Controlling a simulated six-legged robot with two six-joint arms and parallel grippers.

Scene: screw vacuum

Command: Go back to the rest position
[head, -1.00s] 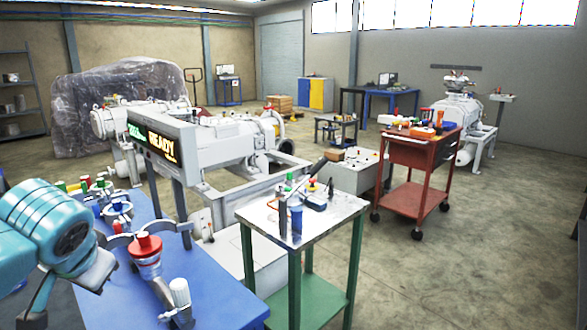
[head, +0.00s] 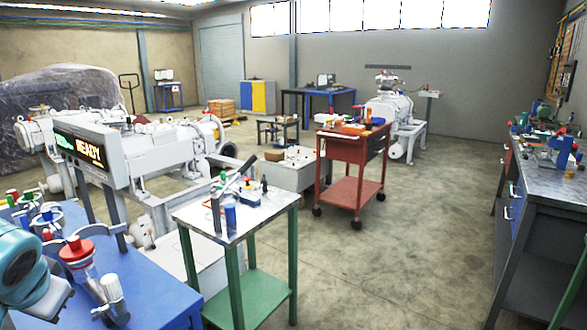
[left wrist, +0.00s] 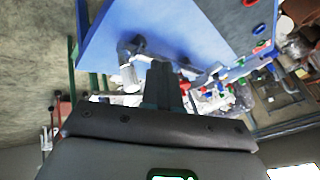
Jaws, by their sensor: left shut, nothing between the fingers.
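My left gripper (left wrist: 162,85) shows in the left wrist view with its fingers together and nothing between them. Beyond it in that view is the blue table (left wrist: 190,25) with a white-capped fitting (left wrist: 130,76) near its edge. In the head view, part of my left arm shows at the lower left edge, beside the blue table (head: 165,285); its fingertips are not visible there. A red-capped fitting (head: 76,250) and a white-capped fitting (head: 112,290) stand on the table. My right gripper is in neither view.
A small green-legged table (head: 255,205) with bottles stands right of the blue table. A red cart (head: 350,150) stands behind it. A white machine with a READY display (head: 90,152) is at left. A workbench (head: 550,190) lines the right side. The floor between is clear.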

